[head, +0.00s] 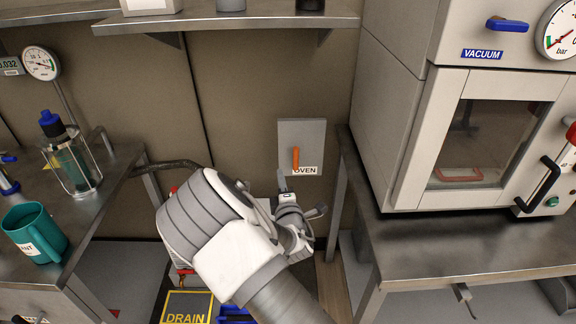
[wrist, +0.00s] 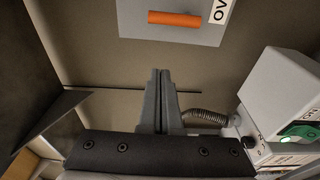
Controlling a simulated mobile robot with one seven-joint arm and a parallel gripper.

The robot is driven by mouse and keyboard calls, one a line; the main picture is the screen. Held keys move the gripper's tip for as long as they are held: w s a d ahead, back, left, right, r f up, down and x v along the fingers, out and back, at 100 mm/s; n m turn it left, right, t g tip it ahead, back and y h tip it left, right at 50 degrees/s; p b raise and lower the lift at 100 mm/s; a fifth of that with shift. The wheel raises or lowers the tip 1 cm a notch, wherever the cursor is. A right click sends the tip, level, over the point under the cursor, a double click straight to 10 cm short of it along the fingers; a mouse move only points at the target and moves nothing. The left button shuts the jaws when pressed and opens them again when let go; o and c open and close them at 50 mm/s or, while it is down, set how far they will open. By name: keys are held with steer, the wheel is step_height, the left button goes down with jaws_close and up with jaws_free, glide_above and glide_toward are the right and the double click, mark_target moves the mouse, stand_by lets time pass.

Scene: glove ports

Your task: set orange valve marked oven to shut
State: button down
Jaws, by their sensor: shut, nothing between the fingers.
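The orange valve handle (head: 296,158) is on a grey wall plate (head: 314,138) with a label reading OVEN (head: 306,171). My gripper (head: 281,172) is just below and left of the handle in the head view. In the wrist view my gripper (wrist: 161,72) has its two fingers together, empty and apart from the handle.
A steel bench with a white vacuum oven (head: 400,120) stands to the right of the plate. A left bench holds a teal mug (head: 35,232) and a blue-capped bottle (head: 70,155). A shelf (head: 230,22) runs above. A yellow-edged DRAIN sign (head: 187,307) is low down.

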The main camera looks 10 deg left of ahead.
mark_target(295, 154)
steer(key=w+b, duration=0.2)
steer(key=w, duration=0.7)
steer(key=shift+w, duration=0.15)
